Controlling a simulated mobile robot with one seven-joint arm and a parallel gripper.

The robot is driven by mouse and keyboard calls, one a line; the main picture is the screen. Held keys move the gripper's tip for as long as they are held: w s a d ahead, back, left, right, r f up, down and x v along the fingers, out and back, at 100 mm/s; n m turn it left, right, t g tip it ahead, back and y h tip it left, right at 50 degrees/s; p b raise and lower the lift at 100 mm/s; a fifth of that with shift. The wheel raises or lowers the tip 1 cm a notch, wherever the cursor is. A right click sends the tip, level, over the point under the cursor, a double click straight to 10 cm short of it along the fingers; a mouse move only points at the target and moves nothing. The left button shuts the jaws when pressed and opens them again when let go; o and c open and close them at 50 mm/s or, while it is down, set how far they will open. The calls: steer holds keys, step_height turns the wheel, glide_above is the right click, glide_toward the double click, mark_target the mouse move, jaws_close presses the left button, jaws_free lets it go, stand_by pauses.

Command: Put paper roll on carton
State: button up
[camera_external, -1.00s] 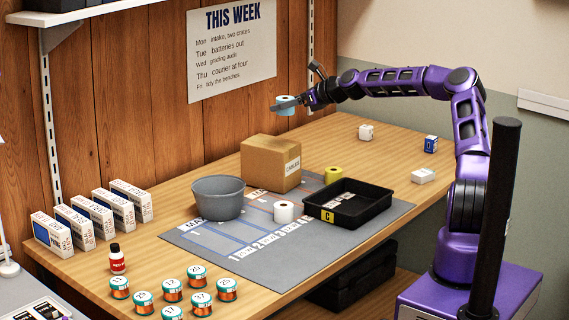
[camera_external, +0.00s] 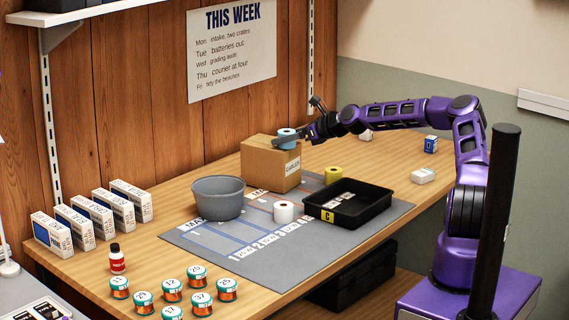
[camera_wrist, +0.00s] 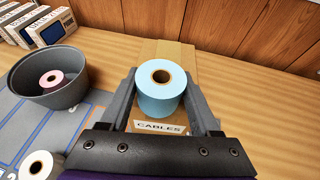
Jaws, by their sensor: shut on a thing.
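The light-blue paper roll (camera_external: 287,135) is upright between the fingers of my gripper (camera_external: 290,145), which is shut on it. It also shows in the wrist view (camera_wrist: 161,98), with a finger on each side. The brown cardboard carton (camera_external: 268,165) stands closed on the bench, and its CABLES label faces the front right. In the wrist view the carton (camera_wrist: 153,52) lies directly under the roll. The roll is at the level of the carton's top, over its back right part. I cannot tell whether its base touches the carton.
A grey bowl (camera_external: 218,212) with a pink roll (camera_wrist: 51,78) inside stands left of the carton. A white roll (camera_external: 284,212), a yellow roll (camera_external: 333,175) and a black tray (camera_external: 385,205) are near the carton's front and right. White boxes and copper spools stand farther left.

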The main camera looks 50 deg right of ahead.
steer(key=shift+f, duration=0.15)
steer(key=o, duration=1.4)
steer(key=shift+r, duration=0.25)
steer(key=p+v, duration=0.1)
steer(key=v, duration=1.1)
